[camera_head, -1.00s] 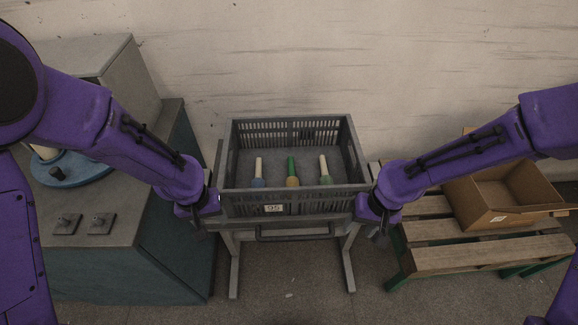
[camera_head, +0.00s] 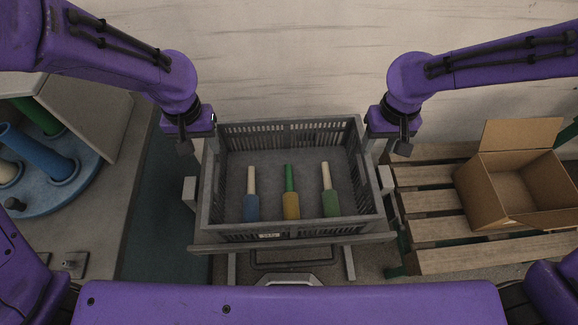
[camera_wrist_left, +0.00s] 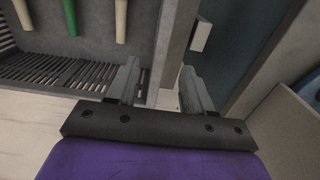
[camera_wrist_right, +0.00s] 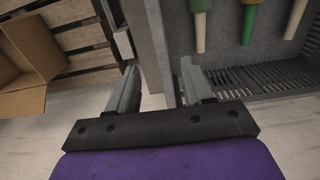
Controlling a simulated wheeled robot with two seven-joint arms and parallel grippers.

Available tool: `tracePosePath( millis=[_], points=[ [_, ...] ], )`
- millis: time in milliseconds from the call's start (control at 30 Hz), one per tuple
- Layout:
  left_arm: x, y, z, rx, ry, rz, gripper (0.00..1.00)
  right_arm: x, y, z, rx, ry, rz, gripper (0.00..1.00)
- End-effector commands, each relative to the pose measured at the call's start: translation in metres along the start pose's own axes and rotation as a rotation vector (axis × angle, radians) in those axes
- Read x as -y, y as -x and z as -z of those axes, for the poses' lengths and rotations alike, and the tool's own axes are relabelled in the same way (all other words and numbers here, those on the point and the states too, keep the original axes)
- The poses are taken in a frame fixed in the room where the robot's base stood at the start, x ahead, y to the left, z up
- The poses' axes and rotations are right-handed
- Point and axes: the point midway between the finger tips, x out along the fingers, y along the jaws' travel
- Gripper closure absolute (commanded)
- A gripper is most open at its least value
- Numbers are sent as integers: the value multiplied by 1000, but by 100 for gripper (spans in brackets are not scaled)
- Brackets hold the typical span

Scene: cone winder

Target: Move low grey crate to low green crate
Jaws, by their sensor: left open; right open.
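The low grey crate (camera_head: 294,228) with slotted walls stands on a grey stand (camera_head: 350,262) in the middle of the head view. My left gripper (camera_head: 199,134) is open at the crate's far left corner. In the left wrist view its fingers (camera_wrist_left: 163,88) are on either side of the left wall. My right gripper (camera_head: 392,136) is open at the far right corner, its fingers (camera_wrist_right: 158,88) on either side of the right wall. No green crate is in view.
A machine with a blue round table (camera_head: 75,190) and coloured tubes stands at the left. An open cardboard box (camera_head: 500,195) sits on a wooden pallet (camera_head: 440,230) at the right.

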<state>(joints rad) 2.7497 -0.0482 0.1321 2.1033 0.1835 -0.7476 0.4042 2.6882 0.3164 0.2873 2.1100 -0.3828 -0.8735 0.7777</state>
Motion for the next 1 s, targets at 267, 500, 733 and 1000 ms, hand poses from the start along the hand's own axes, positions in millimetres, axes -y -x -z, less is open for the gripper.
tracePosePath(
  millis=[267, 500, 733, 1000],
  points=[
    [3, 0, -1, 0, 7, 0, 49, 3, 0, 1, 0, 8, -1, 49],
    [3, -21, -2, 5, 6, 1, 49, 2, -21, 0, 4, 5, -2, 49],
    [2, -66, -2, 5, 4, 1, 49, 1, -66, 0, 5, 4, -2, 49],
    [1, -101, -1, 1, 3, 1, 49, 1, -101, 0, 1, 4, -2, 49]
  ],
)
